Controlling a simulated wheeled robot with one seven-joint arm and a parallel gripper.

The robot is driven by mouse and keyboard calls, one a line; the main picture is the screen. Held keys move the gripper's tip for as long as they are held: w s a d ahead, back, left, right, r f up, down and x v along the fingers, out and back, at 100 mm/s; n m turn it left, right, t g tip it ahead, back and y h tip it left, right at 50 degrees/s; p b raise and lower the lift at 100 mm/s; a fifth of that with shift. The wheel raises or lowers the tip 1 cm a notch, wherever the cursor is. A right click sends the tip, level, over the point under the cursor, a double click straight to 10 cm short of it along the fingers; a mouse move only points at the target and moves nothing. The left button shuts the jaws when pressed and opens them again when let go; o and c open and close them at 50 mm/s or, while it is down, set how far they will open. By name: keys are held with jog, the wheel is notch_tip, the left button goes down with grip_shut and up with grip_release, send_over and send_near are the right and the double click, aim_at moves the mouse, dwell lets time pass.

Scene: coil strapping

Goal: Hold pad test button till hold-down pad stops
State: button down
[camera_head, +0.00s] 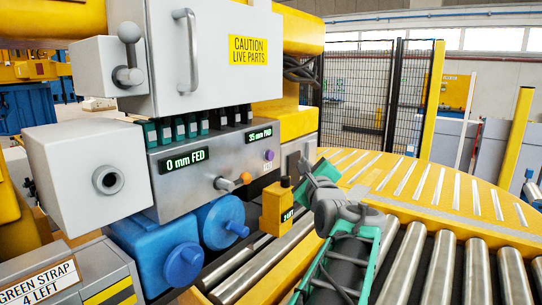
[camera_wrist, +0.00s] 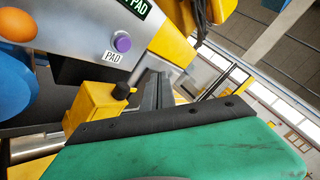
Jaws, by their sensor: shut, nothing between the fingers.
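The purple pad test button (camera_head: 269,155) sits on the grey control panel, beside a small PAD label. It also shows in the wrist view (camera_wrist: 122,44), up and left of my fingers. The panel display (camera_head: 259,134) above it reads 35 mm PAD. My gripper (camera_head: 307,181) is shut and empty, to the right of and a little below the button, apart from it. In the wrist view my dark fingers (camera_wrist: 155,88) point toward the panel's lower right edge. I cannot make out the hold-down pad itself.
A yellow box (camera_head: 276,210) with a black knob stands just left of my gripper, below the panel. An orange knob (camera_head: 246,177) and a display reading 0 mm FED (camera_head: 187,159) are also on the panel. A roller conveyor (camera_head: 440,265) lies at right.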

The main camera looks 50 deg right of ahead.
aim_at(270, 156)
jog(key=w, duration=0.2)
jog(key=w+p, duration=0.1)
jog(key=w, duration=0.4)
jog(key=shift+a, duration=0.35)
jog(key=shift+w, duration=0.1)
dwell(1.4)
jog(key=shift+w, duration=0.4)
jog(key=shift+w+a, duration=0.15)
jog(key=shift+w, duration=0.35)
dwell(2.2)
